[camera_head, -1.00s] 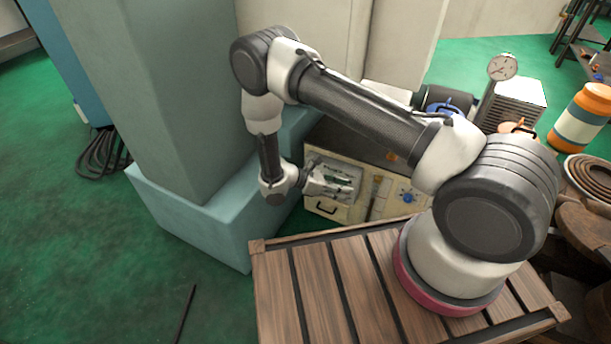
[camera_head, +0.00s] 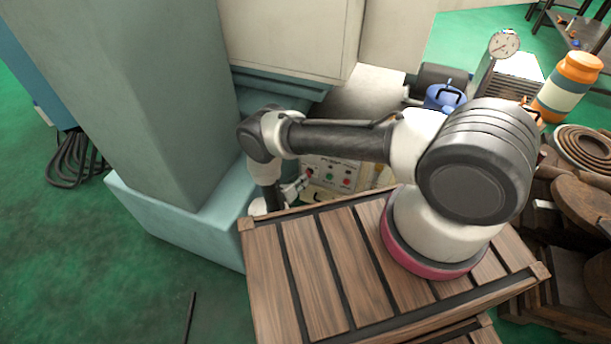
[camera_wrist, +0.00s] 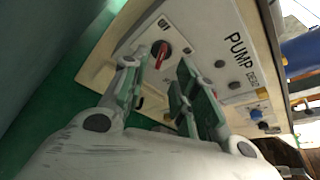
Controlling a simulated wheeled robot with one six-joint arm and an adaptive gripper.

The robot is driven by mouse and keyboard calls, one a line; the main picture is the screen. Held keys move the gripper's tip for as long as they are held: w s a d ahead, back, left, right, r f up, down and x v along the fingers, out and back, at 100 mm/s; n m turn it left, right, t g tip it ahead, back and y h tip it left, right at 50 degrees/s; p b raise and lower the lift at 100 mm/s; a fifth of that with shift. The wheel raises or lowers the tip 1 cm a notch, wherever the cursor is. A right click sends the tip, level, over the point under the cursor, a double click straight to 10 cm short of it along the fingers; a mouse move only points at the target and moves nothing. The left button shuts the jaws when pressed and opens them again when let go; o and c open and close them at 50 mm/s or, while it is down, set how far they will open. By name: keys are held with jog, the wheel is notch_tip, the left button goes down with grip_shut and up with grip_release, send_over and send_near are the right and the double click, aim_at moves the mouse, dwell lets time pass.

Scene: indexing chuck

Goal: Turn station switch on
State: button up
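A pale control panel (camera_wrist: 195,45) lettered "PUMP DEC..." fills the upper middle of the wrist view, tilted. A red-handled rotary switch (camera_wrist: 161,52) on a dark round base sits near its left edge, beside a small label. My gripper (camera_wrist: 158,70) is open and empty, its two green-and-white fingers apart, with the red handle showing beyond and between their tips. I cannot tell whether they touch it. In the head view, the panel (camera_head: 345,172) shows behind my arm, and my gripper (camera_head: 302,183) is at its left side, mostly hidden by the arm and wooden deck.
The slatted wooden deck (camera_head: 320,270) lies in front of the panel. A teal column (camera_head: 170,100) stands close on the left. A blue knob (camera_wrist: 256,114) is on the right of the panel face. A blue canister (camera_head: 444,97) stands behind to the right.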

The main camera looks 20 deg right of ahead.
aim_at(309, 173)
jog(key=x, duration=0.5)
jog(key=shift+w+d+f, duration=0.1)
jog(key=shift+w+d, duration=0.05)
grip_shut()
